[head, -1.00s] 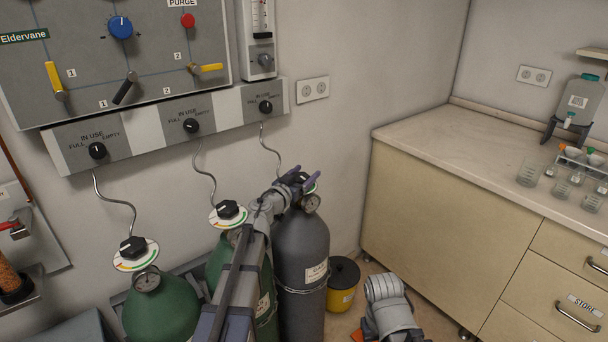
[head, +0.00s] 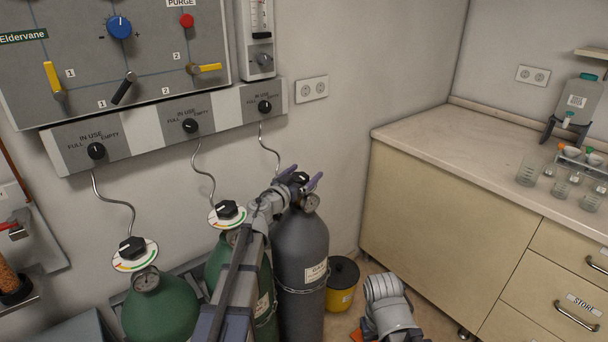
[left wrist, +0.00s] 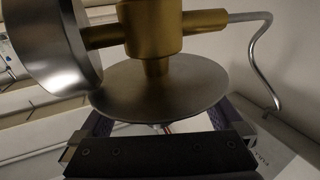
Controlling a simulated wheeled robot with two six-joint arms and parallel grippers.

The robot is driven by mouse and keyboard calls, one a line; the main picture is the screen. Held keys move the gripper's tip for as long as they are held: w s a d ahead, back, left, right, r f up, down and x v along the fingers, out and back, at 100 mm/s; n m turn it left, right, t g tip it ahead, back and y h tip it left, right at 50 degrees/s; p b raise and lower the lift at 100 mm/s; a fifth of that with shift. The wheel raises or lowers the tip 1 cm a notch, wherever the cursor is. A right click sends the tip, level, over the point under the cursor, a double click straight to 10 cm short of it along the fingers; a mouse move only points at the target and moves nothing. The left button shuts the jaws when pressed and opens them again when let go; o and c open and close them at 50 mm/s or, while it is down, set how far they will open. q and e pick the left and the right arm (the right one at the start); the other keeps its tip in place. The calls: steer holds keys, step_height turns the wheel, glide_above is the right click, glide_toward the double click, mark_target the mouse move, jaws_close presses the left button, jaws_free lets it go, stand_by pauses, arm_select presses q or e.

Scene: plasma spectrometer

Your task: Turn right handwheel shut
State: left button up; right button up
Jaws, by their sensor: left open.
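The right handwheel is a black knob (head: 302,177) on top of the dark grey gas cylinder (head: 301,245), in the head view. My left gripper (head: 304,177) is open, with its purple fingers on either side of the knob. In the left wrist view, the fingers (left wrist: 160,118) straddle a round metal disc (left wrist: 160,88) below a brass valve body (left wrist: 165,28). The round gauge (left wrist: 55,45) fills the upper left there. The knob is hidden in that view, so I cannot tell whether the fingers touch it.
Two green cylinders with black handwheels, middle (head: 227,210) and left (head: 132,248), stand to the left. Thin bent hoses rise to the wall panel (head: 155,125). A yellow bin (head: 341,290) stands to the right, before the counter (head: 440,220).

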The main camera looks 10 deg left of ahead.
arm_select(q)
steer(key=v, duration=0.7)
steer(key=shift+s, duration=0.35)
steer(key=shift+a, duration=0.1)
